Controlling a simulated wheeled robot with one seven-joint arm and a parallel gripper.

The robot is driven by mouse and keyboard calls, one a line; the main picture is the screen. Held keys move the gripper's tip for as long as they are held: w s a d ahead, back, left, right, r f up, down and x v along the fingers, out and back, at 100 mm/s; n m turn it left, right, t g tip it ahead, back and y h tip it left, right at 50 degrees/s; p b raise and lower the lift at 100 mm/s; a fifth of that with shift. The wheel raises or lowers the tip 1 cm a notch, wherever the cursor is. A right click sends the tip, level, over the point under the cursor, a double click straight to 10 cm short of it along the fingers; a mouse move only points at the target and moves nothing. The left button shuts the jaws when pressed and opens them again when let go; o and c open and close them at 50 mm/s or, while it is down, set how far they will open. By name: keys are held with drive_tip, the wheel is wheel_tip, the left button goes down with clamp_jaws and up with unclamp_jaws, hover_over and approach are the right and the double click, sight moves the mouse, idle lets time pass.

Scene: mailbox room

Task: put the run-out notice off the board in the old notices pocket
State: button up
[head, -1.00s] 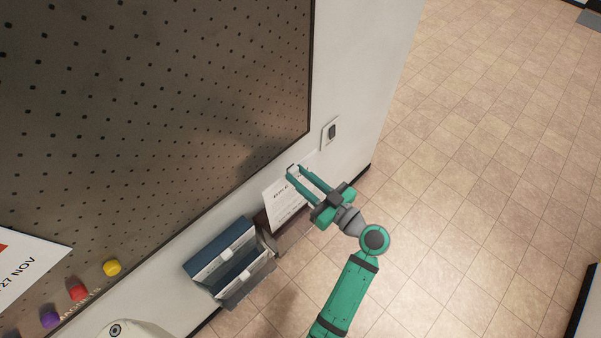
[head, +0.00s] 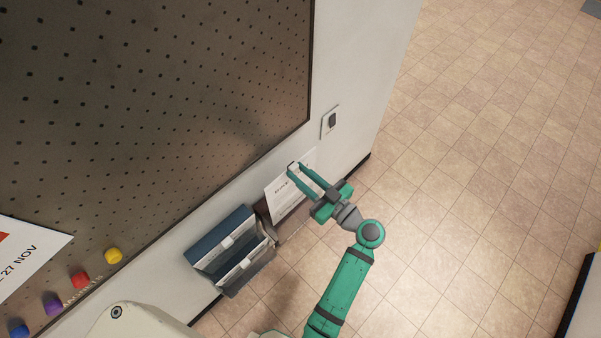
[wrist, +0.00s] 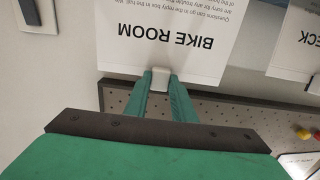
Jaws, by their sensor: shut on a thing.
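My gripper (head: 299,171) is shut on a white tab at the top edge of a white sheet (head: 283,201), which hangs below it beside the wall. In the wrist view my gripper (wrist: 160,80) pinches this tab, and the sheet (wrist: 165,30) reads "BIKE ROOM" upside down. A wall holder with a blue rear pocket (head: 219,236) and a grey front pocket (head: 246,270) is left of the sheet and apart from it. Both pockets have white labels too small to read. A notice marked "27 NOV" (head: 30,265) is on the pegboard (head: 200,90) at the far left.
Coloured magnets (head: 80,280) line the board's lower edge. A switch (head: 331,121) is on the wall right of the board. In the wrist view a second sheet ending in "ECK" (wrist: 295,45) shows at the right.

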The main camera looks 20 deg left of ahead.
idle(0.3)
drive_tip(key=o, duration=1.1)
drive_tip(key=v, duration=1.1)
drive_tip(key=shift+a, duration=0.1)
